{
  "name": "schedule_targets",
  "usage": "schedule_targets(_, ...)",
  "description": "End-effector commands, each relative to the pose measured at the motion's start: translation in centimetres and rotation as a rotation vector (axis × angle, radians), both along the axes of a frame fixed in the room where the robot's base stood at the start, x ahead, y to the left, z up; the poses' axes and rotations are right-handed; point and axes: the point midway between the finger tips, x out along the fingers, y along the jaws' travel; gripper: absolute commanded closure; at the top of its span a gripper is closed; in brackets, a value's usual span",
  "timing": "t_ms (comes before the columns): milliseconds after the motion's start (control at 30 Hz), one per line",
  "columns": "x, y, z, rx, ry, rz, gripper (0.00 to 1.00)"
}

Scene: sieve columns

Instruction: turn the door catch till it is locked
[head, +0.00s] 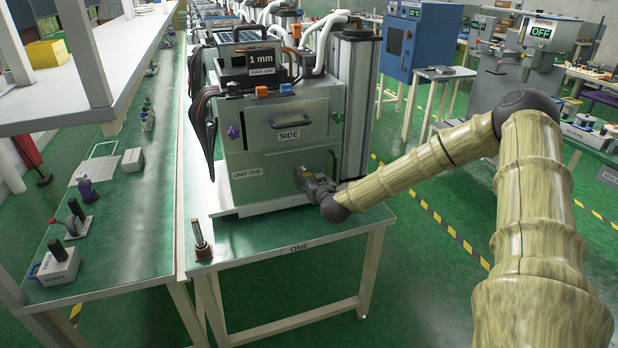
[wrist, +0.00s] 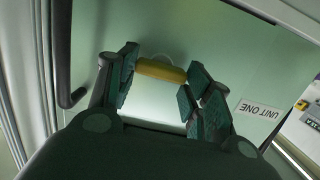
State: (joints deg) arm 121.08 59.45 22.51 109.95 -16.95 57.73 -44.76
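The door catch is a yellow bar on a pale round base, seen in the wrist view (wrist: 161,70) on the pale green door (wrist: 225,60). In the wrist view my gripper (wrist: 160,78) has one finger at each end of the bar, and the bar fills the gap between the pads. The fingers look closed on it.
A dark bar handle (wrist: 72,98) stands left of my gripper in the wrist view. The unit stands on a green-topped table (head: 290,228) marked ONE. A small upright post (head: 201,238) stands at the table's front left corner. The tabletop before the door is otherwise clear.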

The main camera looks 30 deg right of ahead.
Motion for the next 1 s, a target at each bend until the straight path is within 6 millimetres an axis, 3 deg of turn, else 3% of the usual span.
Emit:
schedule_targets(33,0.0,0.0,0.0,0.000,0.000,0.000,0.39)
schedule_targets(100,0.0,0.0,0.0,0.000,0.000,0.000,0.27)
schedule_targets(133,0.0,0.0,0.0,0.000,0.000,0.000,0.25)
schedule_targets(567,-0.5,0.1,0.1,0.000,0.000,0.000,0.25)
schedule_targets(1000,-6.4,1.5,1.1,0.002,-0.001,0.001,0.25)
